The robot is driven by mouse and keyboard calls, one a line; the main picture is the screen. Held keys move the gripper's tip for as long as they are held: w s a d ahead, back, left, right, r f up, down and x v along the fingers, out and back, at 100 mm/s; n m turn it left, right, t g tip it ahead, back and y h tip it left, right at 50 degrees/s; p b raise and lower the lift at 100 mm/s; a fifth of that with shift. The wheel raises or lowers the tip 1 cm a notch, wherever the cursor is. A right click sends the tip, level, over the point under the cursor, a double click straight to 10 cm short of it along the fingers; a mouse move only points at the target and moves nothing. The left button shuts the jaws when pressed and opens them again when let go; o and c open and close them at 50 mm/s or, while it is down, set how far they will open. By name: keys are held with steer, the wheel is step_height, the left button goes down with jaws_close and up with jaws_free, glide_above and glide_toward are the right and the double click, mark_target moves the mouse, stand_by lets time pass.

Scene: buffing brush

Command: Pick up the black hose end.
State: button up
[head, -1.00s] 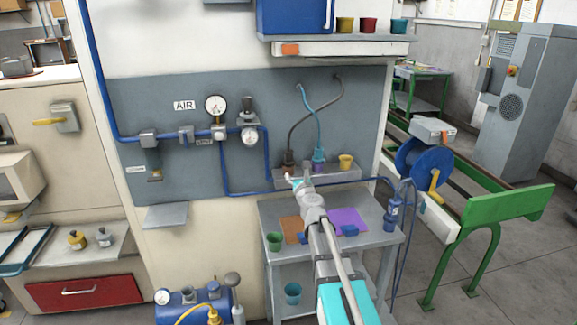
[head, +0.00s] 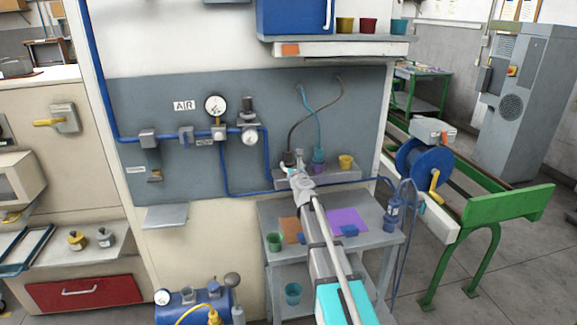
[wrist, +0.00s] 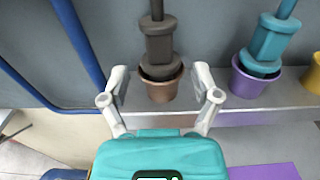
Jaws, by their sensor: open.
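The black hose end (wrist: 158,47), dark grey-brown with a hexagonal body, stands upright in a brown cup (wrist: 163,90) on a grey ledge in the wrist view. In the head view the black hose end (head: 288,158) shows just above my gripper, and its cup is mostly hidden. My gripper (wrist: 160,98) is open and empty in the wrist view. Its two fingers appear to either side of the brown cup, below the hose end in the picture. I cannot tell how far in front of the cup they are. In the head view my gripper (head: 291,170) is at the ledge's left part.
A teal hose end (wrist: 268,42) stands in a purple cup (wrist: 256,80) just right. A yellow cup (head: 346,162) is further right on the ledge (head: 343,176). A blue pipe (wrist: 80,40) runs left of the hose end. A small table (head: 383,237) stands below.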

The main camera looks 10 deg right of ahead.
mark_target(289, 159)
steer(key=shift+w+d, duration=0.1)
steer(key=shift+w, duration=2.5)
jaws_close()
